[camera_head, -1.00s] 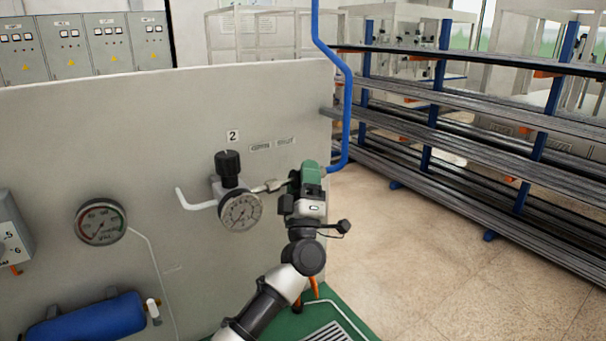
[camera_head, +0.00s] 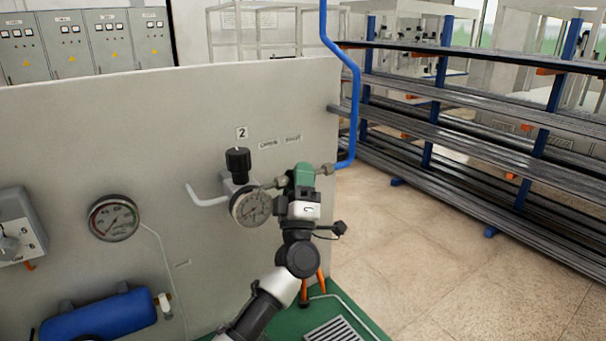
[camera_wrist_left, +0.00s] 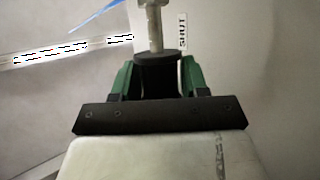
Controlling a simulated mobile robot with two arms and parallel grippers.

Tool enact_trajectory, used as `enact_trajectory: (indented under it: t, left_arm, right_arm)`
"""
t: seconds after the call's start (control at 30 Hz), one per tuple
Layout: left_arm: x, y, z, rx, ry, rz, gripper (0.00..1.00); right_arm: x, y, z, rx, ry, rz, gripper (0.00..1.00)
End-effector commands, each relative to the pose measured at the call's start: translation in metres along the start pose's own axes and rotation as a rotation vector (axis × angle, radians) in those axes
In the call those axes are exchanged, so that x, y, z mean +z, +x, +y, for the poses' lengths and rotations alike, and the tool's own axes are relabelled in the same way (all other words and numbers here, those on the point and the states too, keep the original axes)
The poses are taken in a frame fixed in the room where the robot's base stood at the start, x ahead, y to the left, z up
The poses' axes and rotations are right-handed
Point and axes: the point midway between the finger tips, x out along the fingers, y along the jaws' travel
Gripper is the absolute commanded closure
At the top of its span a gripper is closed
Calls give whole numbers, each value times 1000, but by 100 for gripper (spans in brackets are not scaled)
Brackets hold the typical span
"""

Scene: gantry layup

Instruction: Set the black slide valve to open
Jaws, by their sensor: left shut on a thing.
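My left gripper (camera_head: 303,178), with green fingers, is at the pipe fitting right of gauge 2, in front of the grey panel (camera_head: 90,130). In the left wrist view its green fingers are shut on the black slide valve (camera_wrist_left: 156,60), one on each side. A metal pipe runs up from the valve there. In the head view the gripper hides the valve. A label reading SHUT (camera_wrist_left: 183,32) stands beside the pipe in the wrist view. Two small labels, OPEN (camera_head: 268,143) and SHUT (camera_head: 293,139), are above the line in the head view. My right gripper is not in view.
A dial gauge (camera_head: 251,207) and black knob (camera_head: 238,160) sit just left of the gripper. A blue pipe (camera_head: 355,110) joins from the right. Another gauge (camera_head: 113,218) and a blue cylinder (camera_head: 98,317) are further left. Open floor and racks (camera_head: 480,130) lie right.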

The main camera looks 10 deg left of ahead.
Motion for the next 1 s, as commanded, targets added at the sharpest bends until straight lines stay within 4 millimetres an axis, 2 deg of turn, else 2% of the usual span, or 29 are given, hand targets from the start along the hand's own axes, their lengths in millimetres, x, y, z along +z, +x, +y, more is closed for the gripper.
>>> enact_trajectory:
  t: [0.1,0.13,0.23,0.57,0.67,1.0]
  left_arm:
    - [-3,-1,-4,-6,3,11,98]
    - [-3,-1,-4,-6,3,11,54]
    - [-3,-1,-4,-5,3,10,40]
    - [-2,-5,-3,-4,1,8,40]
    - [-1,-18,-5,-5,1,7,40]
    - [-3,-86,-6,-7,1,10,40]
  right_arm:
    - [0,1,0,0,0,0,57]
    - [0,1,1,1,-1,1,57]
    - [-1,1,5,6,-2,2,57]
    - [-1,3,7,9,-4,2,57]
    - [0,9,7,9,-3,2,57]
    - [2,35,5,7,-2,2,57]
